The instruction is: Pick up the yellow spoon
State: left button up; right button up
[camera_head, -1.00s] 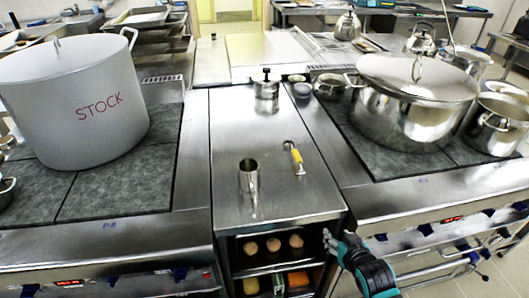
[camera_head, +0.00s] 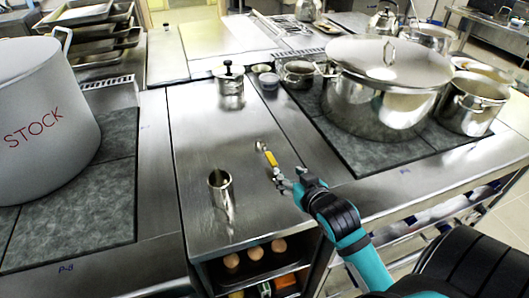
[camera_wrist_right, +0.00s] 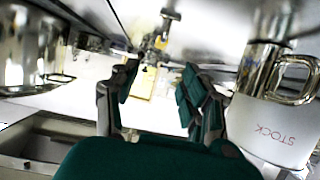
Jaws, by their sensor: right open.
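The yellow spoon (camera_head: 268,157) lies on the steel counter (camera_head: 205,135) between the two stoves, with a yellow band on its metal handle. My right gripper (camera_head: 286,180) is open and empty beside the spoon's near end, to its lower right. Whether they touch I cannot tell. The right wrist view shows its two dark fingers spread (camera_wrist_right: 158,88), with a small metal and yellow item, apparently the spoon (camera_wrist_right: 159,42), beyond them. My left gripper is out of view.
A metal cup (camera_head: 221,194) stands left of the spoon, and a lidded canister (camera_head: 230,88) behind. The large stockpot (camera_head: 35,125) is at left and a lidded pot (camera_head: 375,105) at right. Eggs (camera_head: 255,253) sit on a shelf below. The counter between cup and canister is clear.

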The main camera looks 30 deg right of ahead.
aim_at(271, 157)
jog(key=p+x, duration=0.1)
jog(key=x, duration=1)
jog(key=shift+p+x, duration=0.45)
jog(key=shift+x, duration=2.2)
jog(key=shift+r, duration=0.1)
grip_shut()
